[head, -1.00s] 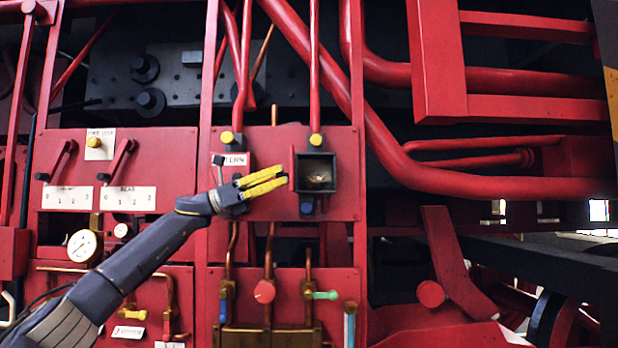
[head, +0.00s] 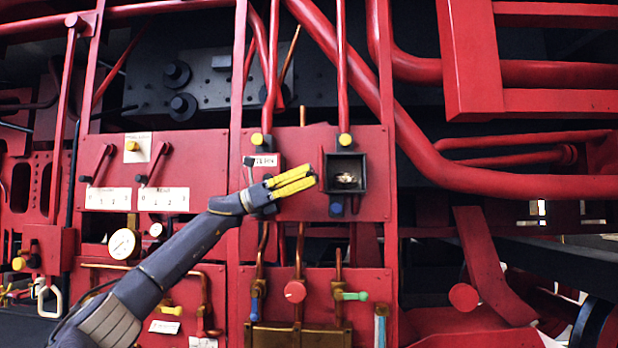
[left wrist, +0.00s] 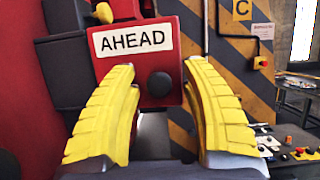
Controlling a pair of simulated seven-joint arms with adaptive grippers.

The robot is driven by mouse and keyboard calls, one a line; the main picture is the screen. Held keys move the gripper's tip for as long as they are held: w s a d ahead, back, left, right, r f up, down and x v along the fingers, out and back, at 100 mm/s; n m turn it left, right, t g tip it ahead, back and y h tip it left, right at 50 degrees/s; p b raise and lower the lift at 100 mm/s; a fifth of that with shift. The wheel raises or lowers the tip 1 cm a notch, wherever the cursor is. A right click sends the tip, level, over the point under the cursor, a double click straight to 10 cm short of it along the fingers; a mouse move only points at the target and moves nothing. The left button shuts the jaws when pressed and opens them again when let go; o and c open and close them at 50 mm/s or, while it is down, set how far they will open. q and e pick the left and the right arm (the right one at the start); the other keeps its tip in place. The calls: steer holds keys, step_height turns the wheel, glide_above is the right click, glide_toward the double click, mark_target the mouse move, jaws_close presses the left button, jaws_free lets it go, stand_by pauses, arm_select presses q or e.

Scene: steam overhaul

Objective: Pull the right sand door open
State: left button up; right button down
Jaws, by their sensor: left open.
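A dark square box (head: 361,184) is set in the red panel, its front open, with a small tan heap inside. I cannot make out a door leaf that is clearly the right sand door. My left gripper (head: 306,178) is just left of this box in the picture, its yellow fingers pointing right. Its two fingers (left wrist: 160,78) stand apart in the left wrist view with nothing between them. Beyond them is a red block with a white AHEAD plate (left wrist: 131,40) and a black round knob (left wrist: 159,84). My right gripper is not in view.
Small valves and a red knob (head: 295,291) sit on the lower panel. Levers and a gauge (head: 123,243) are at left. Thick red pipes (head: 470,180) cross at right. In the left wrist view a yellow-and-black striped panel (left wrist: 230,65) stands at right.

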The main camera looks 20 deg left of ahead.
arm_select(q)
steer(key=v, duration=1.2)
steer(key=shift+r, duration=0.1)
stand_by(0.4)
